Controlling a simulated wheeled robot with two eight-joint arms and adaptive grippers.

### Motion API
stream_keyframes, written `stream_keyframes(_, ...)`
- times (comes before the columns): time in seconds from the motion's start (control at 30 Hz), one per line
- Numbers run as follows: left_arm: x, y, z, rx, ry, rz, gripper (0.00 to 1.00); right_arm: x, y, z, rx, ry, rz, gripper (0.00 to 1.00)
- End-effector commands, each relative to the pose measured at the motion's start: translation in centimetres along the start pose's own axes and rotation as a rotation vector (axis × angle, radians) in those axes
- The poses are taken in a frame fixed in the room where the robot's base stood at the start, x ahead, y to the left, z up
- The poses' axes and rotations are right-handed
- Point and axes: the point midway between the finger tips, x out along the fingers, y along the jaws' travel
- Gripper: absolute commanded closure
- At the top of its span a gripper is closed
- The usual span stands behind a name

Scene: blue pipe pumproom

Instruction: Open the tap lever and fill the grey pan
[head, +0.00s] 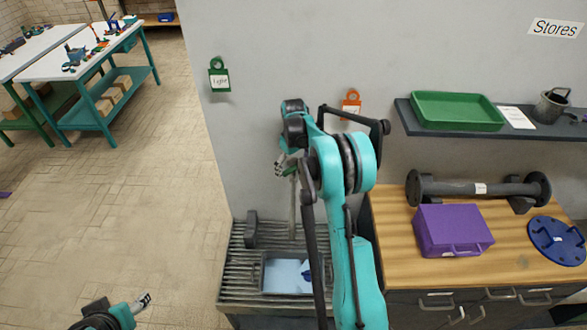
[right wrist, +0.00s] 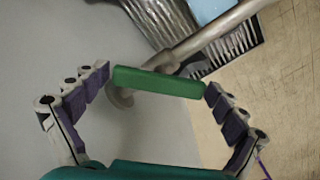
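The green tap lever (right wrist: 158,82) spans the space between my right gripper's (right wrist: 158,80) fingertips in the right wrist view. The fingers are wide apart; I cannot tell whether their tips touch it. The grey tap pipe (right wrist: 205,40) runs behind the lever; it also shows in the head view (head: 292,210). The grey pan (head: 264,274) sits on the slatted drain below, with a pale blue surface inside.
The ribbed drain stand (head: 238,270) holds a dark block (head: 251,228). To its right, a wooden counter (head: 400,225) carries a purple box (head: 452,229), a dark flanged pipe (head: 475,188) and a blue disc (head: 557,241). A shelf with a green tray (head: 457,110) hangs above. Floor at left is clear.

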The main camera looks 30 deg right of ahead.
Motion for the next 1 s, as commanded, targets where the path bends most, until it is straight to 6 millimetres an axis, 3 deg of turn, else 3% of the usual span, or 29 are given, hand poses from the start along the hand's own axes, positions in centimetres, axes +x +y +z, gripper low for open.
stream_keyframes(0.4, 0.0, 0.0, 0.0, 0.000, 0.000, 0.000, 0.43, -0.8, 0.0, 0.0, 0.001, 0.000, 0.000, 0.00)
stream_keyframes(0.8, 0.0, 0.0, 0.0, 0.000, 0.000, 0.000, 0.43, -8.8, 0.0, 0.0, 0.000, 0.000, 0.000, 0.00)
stream_keyframes(1.0, 0.0, 0.0, 0.0, 0.000, 0.000, 0.000, 0.43, -11.4, 0.0, 0.0, 0.000, 0.000, 0.000, 0.00)
